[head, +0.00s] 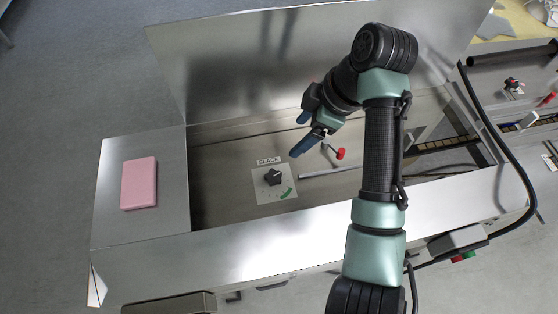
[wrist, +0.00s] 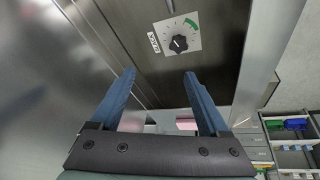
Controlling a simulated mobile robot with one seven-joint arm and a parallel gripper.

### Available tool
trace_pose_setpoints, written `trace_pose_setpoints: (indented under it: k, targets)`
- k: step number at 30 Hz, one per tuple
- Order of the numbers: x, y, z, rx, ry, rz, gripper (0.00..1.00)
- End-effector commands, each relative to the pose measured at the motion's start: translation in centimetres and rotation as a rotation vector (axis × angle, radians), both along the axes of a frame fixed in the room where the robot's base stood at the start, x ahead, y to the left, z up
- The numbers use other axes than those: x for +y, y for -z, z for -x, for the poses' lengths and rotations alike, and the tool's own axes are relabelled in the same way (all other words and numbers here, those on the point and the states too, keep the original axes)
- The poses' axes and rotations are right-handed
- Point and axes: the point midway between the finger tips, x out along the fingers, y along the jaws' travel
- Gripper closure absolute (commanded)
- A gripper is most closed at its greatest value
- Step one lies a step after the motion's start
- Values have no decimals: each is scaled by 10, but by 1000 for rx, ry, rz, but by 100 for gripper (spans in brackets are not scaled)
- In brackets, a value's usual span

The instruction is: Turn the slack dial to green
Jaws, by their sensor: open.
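The slack dial is a black knob (head: 273,177) on a pale square plate inside the open metal bay. A green arc (head: 287,193) is printed at the plate's lower right, and a SLACK label (head: 269,160) sits above it. The knob also shows in the wrist view (wrist: 179,43), beyond the fingertips, with the green arc (wrist: 191,22) at its upper right. Its pointer is too small to read surely, but it does not seem to face the green. My gripper (head: 296,137) is open and empty, above and to the right of the dial, not touching it. Its blue fingers (wrist: 160,73) stand wide apart.
A raised metal cover (head: 230,70) stands behind the bay. A red-tipped lever (head: 340,154) and a metal bar lie right of the dial. A pink block (head: 139,183) rests on the left metal top. A black cable (head: 500,130) hangs at the right.

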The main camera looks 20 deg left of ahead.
Motion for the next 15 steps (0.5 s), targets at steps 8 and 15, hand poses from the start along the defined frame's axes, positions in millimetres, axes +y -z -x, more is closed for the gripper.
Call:
trace_pose_setpoints:
  k: [8,15]
  targets:
    - [-9,20,20,84,-150,15,21]
    - [7,59,25,86,-146,15,21]
